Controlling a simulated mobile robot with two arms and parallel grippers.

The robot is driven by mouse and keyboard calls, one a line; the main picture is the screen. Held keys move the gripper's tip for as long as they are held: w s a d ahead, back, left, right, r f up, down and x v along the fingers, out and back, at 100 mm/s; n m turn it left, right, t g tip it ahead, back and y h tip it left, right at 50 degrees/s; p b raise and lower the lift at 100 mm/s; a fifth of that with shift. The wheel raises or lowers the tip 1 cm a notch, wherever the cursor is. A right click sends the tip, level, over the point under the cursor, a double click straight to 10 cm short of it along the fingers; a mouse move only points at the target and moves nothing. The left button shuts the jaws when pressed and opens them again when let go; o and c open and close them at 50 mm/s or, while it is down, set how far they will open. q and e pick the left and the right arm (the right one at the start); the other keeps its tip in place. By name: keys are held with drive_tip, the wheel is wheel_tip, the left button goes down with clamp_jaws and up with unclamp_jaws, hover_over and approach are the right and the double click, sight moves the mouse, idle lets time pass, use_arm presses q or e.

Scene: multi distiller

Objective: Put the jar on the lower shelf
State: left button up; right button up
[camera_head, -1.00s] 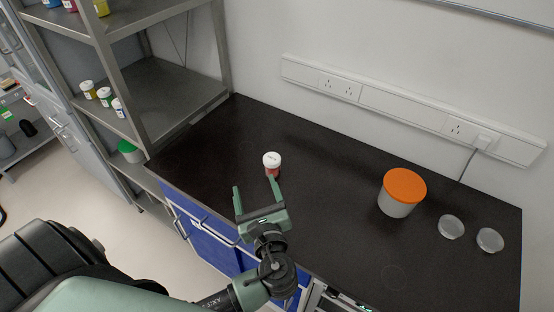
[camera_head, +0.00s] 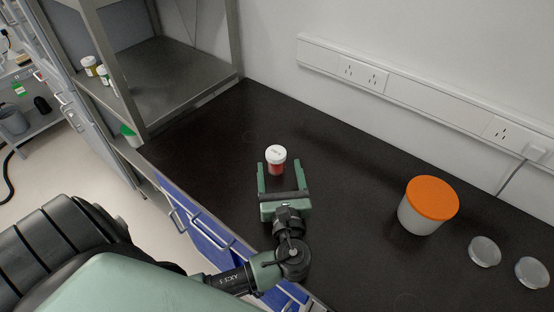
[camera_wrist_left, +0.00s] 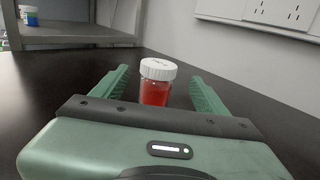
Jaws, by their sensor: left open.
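A small jar with a white lid and red contents (camera_head: 276,160) stands upright on the black counter. It also shows in the left wrist view (camera_wrist_left: 156,84), between the two fingers. My left gripper (camera_head: 283,168) is open, with one finger on each side of the jar and a gap on both sides. My right gripper is not in view.
A white tub with an orange lid (camera_head: 428,205) stands on the counter at right. Two clear round dishes (camera_head: 484,251) lie beyond it. Small jars (camera_head: 95,70) stand at the shelf's left edge. A shelf post (camera_head: 125,80) rises near the counter's left end.

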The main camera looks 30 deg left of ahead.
sight(277, 162)
use_arm(q)
drive_tip(key=p+x, duration=0.1)
drive_tip(key=x, duration=0.4)
drive_tip(key=shift+a, duration=0.2)
clamp_jaws()
drive_tip(key=shift+r, duration=0.1)
